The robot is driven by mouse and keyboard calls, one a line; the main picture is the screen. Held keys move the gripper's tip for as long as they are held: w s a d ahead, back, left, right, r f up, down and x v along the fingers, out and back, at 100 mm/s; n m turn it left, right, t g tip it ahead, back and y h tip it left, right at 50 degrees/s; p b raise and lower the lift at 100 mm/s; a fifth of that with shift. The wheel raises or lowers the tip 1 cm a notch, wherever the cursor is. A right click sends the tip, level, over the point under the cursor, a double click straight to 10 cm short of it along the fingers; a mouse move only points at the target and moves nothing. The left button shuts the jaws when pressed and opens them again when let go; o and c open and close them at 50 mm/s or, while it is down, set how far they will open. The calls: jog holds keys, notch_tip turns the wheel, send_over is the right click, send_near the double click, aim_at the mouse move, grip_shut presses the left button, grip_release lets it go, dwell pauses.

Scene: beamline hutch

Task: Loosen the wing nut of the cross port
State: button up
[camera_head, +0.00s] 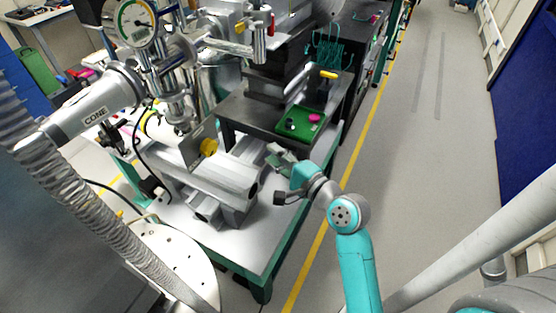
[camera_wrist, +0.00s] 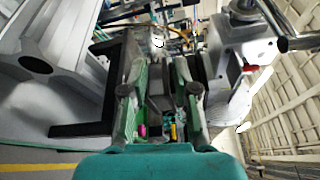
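The steel cross port (camera_head: 172,52) stands at the upper left of the head view, with pipes, clamps and a round dial gauge (camera_head: 132,22) above it. I cannot make out its wing nut for certain in either view. My gripper (camera_head: 279,153) is to the right of and below the cross, clear of it, over the bench beside the dark table. In the wrist view my gripper (camera_wrist: 160,95) shows two fingers apart, with a gap between them. It looks open and empty, and touches nothing that I can see.
A green tray (camera_head: 293,133) with a pink item lies on the dark table (camera_head: 262,117). A ribbed hose (camera_head: 75,195) runs down the left. The grey floor (camera_head: 420,130) at right is clear.

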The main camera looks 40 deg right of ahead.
jog(key=shift+s+a+f, duration=0.3)
jog(key=shift+s+f, duration=0.05)
jog(key=shift+f, duration=0.35)
